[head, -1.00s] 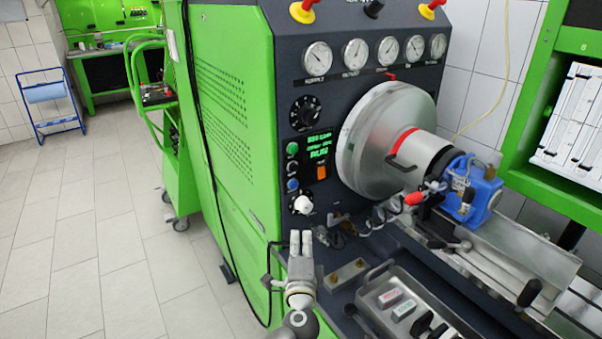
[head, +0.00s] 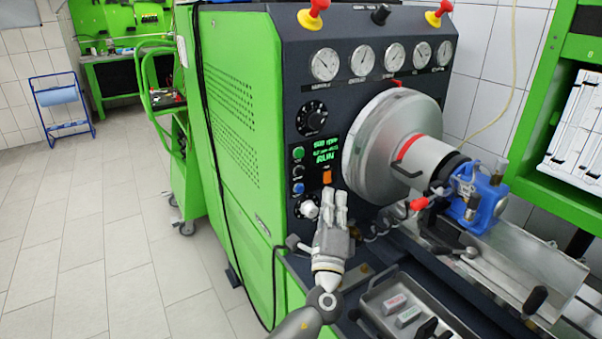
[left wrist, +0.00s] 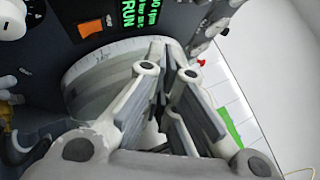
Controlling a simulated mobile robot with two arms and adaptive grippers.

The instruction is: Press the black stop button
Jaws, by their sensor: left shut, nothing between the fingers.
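The black stop button (head: 298,170) sits on the dark front panel, between a green button (head: 298,153) above and a blue button (head: 298,188) below. I cannot make it out in the left wrist view. My left gripper (head: 336,193) is shut and empty, with its fingers pointing up. In the head view its tips are below and to the right of the black button, just under the orange switch (head: 327,177). The gap to the panel is hard to judge. In the left wrist view the closed fingertips (left wrist: 166,48) show close together. My right gripper is not in view.
A green-lit display (head: 325,148) reads RUN. A white knob (head: 309,209) sits left of my gripper, and a large metal drum (head: 374,150) is to its right. A metal tray (head: 375,300) with small blocks lies below. Hoses and fittings run near the panel's base.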

